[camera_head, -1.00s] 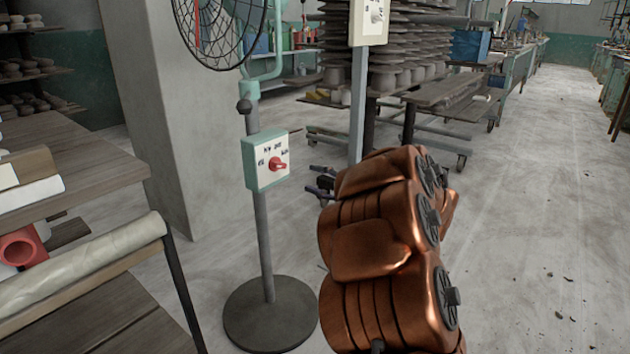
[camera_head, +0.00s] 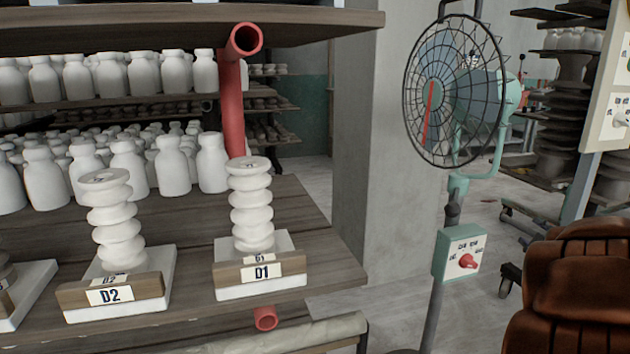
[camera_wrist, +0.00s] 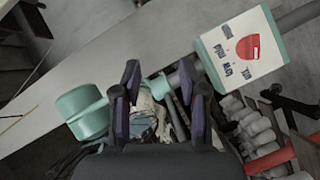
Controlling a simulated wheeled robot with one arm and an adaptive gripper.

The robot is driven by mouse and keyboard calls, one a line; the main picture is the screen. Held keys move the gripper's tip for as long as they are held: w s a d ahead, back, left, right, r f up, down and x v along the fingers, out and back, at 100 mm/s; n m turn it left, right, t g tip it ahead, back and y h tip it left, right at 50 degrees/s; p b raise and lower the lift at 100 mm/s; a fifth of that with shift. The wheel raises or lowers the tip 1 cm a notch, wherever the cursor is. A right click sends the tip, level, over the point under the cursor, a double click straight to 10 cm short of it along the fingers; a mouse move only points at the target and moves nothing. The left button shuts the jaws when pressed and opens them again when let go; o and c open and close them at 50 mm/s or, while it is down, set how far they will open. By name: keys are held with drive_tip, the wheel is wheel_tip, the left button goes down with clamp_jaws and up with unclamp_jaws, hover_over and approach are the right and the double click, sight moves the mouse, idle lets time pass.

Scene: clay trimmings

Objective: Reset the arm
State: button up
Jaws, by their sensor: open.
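My copper-coloured arm shows at the lower right of the head view, folded near the camera and cut off by the frame edge. My gripper is outside the head view. In the wrist view my gripper (camera_wrist: 166,98) has its dark purple-padded fingers apart, with a clear gap and nothing held between them. A pale control box with a red knob (camera_wrist: 223,60) shows beyond the fingers at the upper right. A teal rounded part (camera_wrist: 82,112) shows left of the fingers. How far the fingers are from these is hard to tell.
A standing fan (camera_head: 455,95) with a switch box (camera_head: 457,254) stands right of centre, left of my arm. A wooden shelf (camera_head: 325,255) at left holds white bottles and ribbed pieces (camera_head: 251,205) labelled D1 and D2. A red pipe (camera_head: 233,110) rises there. A grey pillar (camera_head: 385,200) stands behind.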

drive_tip(key=s+a+r+m+g+h+p, duration=0.4)
drive_tip(key=s+r+m+p, duration=0.3)
drive_tip(key=r+p, duration=0.35)
drive_tip(key=s+a+r+g+y+p, duration=0.2)
drive_tip(key=s+a+g+y+p, duration=0.1)
drive_tip(key=s+a+p, duration=0.4)
drive_tip(key=s+a+r+m+g+y+p, duration=0.1)
drive_tip(key=s+a+g+p, duration=0.4)
drive_tip(key=s+a, duration=0.8)
drive_tip(key=s+a+r+m+g+y+p, duration=0.1)
drive_tip(key=s+a+r+g+y+p, duration=0.2)
drive_tip(key=s+a+p, duration=0.6)
drive_tip(key=shift+s+a+r+g+y, duration=0.3)
drive_tip(key=shift+s+a+g+y, duration=0.2)
drive_tip(key=shift+g+y, duration=0.5)
